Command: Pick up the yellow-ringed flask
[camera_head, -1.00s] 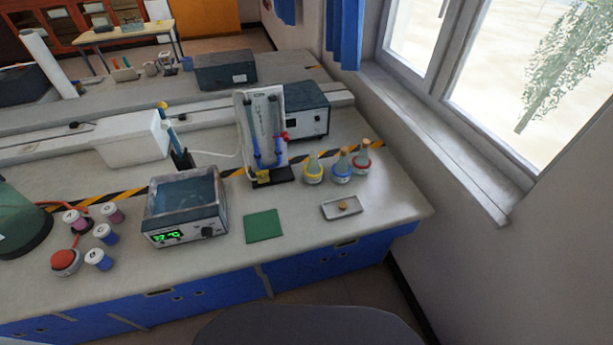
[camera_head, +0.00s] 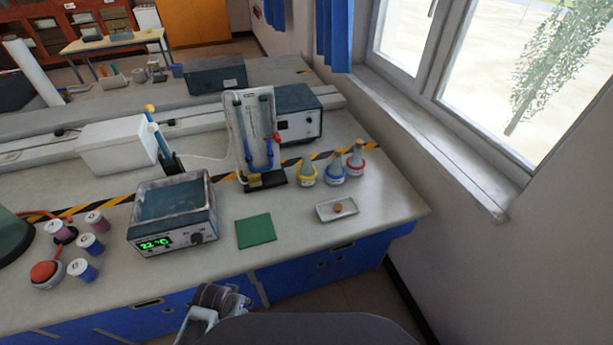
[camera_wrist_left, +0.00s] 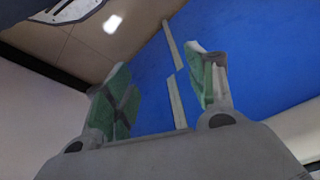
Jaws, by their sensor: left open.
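The yellow-ringed flask (camera_head: 307,174) stands upright on the bench toward its right side, in the head view. A blue-ringed flask (camera_head: 335,172) and a red-ringed flask (camera_head: 356,163) stand close on its right. My left gripper (camera_head: 222,297) shows at the bottom of the head view, in front of the bench's blue cabinets and well apart from the flasks. In the left wrist view its two green-padded fingers (camera_wrist_left: 160,95) are spread with nothing between them, facing a blue cabinet front. No flask shows in that view. My right gripper is not in view.
A green mat (camera_head: 256,231) and a small tray (camera_head: 325,214) with a cork lie near the bench front. A water bath (camera_head: 152,241) stands left, and a burette-like stand (camera_head: 264,183) stands just left of the flasks. The window wall (camera_head: 450,170) bounds the right.

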